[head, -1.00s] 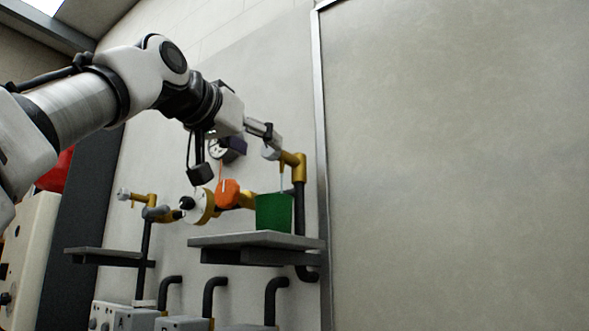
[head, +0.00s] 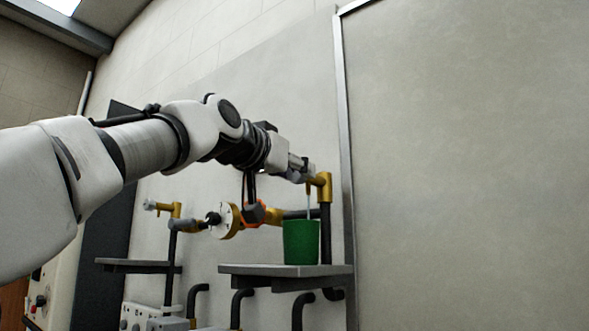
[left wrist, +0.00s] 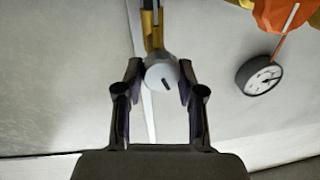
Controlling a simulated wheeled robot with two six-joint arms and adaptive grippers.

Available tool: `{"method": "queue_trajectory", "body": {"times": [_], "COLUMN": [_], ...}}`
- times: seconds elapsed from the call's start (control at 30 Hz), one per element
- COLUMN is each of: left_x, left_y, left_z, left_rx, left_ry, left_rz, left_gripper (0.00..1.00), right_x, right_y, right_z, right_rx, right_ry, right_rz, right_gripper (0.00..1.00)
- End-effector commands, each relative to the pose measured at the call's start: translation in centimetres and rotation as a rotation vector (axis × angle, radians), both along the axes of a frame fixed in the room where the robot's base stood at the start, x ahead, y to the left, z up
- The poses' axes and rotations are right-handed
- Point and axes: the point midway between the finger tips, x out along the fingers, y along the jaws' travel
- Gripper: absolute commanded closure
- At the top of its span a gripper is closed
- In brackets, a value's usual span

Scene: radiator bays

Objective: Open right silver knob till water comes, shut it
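The right silver knob (left wrist: 161,74) sits on the end of a brass pipe (head: 325,187) at the right of the wall piping. My left gripper (head: 307,170) reaches it from the left. In the left wrist view, the dark fingertips of my left gripper (left wrist: 161,70) lie on both sides of the knob and appear to touch it. A thin pale stream of water (head: 308,207) runs down from the tap into a green container (head: 300,243). My right gripper is not in view.
The green container stands on a grey shelf (head: 270,270). An orange part (left wrist: 285,12) and a round gauge (left wrist: 260,75) are right of my gripper in the wrist view. Another silver knob (head: 150,205) is at the left. A metal-framed panel (head: 470,150) fills the right.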

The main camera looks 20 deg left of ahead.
Motion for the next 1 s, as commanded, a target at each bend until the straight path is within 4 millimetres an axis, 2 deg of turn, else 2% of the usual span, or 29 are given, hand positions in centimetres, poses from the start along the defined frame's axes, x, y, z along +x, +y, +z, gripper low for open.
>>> {"method": "queue_trajectory", "body": {"times": [0.47, 0.67, 1.0], "left_x": [0.1, 0.2, 0.2], "left_y": [0.0, 0.0, 0.1], "left_z": [0.0, 0.1, 0.1], "left_rx": [-0.065, -0.180, -0.470], "left_ry": [0.024, 0.066, 0.172], "left_rz": [0.000, 0.000, 0.000], "left_gripper": [0.96, 0.96, 0.96], "right_x": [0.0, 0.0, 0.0], "right_y": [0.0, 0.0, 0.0], "right_z": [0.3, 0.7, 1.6], "right_rx": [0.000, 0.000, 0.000], "right_ry": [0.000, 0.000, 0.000], "right_rz": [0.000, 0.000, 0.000], "right_gripper": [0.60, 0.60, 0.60]}}
